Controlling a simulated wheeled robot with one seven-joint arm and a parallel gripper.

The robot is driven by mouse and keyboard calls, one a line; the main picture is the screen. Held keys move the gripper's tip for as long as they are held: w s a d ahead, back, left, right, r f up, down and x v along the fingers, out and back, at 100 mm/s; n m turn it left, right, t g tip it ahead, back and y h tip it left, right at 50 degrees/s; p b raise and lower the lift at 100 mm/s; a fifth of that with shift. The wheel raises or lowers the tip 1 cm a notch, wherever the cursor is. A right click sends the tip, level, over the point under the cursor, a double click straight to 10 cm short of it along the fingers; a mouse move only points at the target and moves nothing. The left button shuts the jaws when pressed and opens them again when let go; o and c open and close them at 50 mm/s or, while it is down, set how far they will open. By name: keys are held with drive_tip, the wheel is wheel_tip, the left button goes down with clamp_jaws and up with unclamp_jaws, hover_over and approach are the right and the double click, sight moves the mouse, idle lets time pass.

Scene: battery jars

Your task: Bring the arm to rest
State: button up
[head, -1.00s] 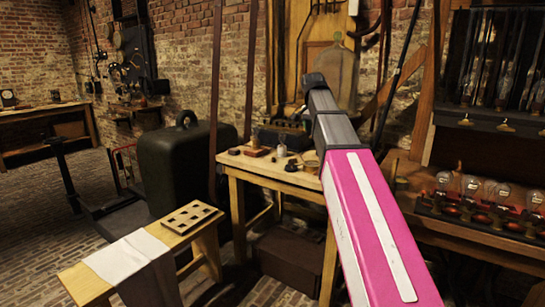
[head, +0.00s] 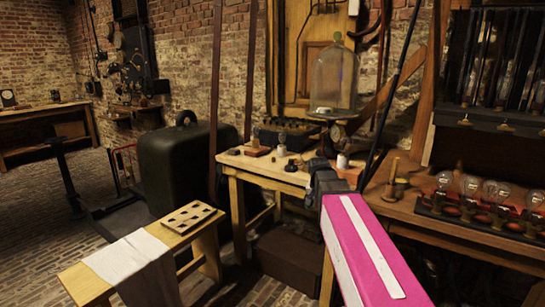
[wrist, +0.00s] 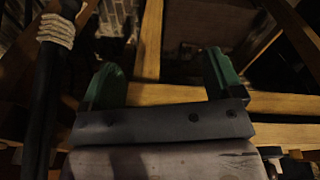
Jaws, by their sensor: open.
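My pink arm (head: 365,250) with its white stripe reaches up from the lower right in the head view. Its dark end is in front of the right part of the small wooden workbench (head: 262,174); the fingers cannot be made out there. In the wrist view my gripper (wrist: 162,66) has its two green fingers wide apart, with nothing held between them. Wooden bars show beyond and between the fingers.
A glass bell jar (head: 334,80) stands behind the arm's end. Glass bulbs (head: 468,187) line the right-hand bench. A low bench (head: 180,240) with a slotted board and cloth is at left, beside a dark green tank (head: 180,165). Brick floor is open at far left.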

drive_tip(key=s+f+n, duration=0.2)
drive_tip(key=s+f, duration=0.5)
drive_tip(key=f, duration=0.2)
drive_tip(key=s+f+n+g+y, duration=0.1)
drive_tip(key=s+f, duration=0.6)
drive_tip(key=f, duration=0.3)
drive_tip(key=shift+s+d+n, duration=0.2)
drive_tip(key=shift+d+n, duration=0.05)
drive_tip(key=shift+n, duration=0.15)
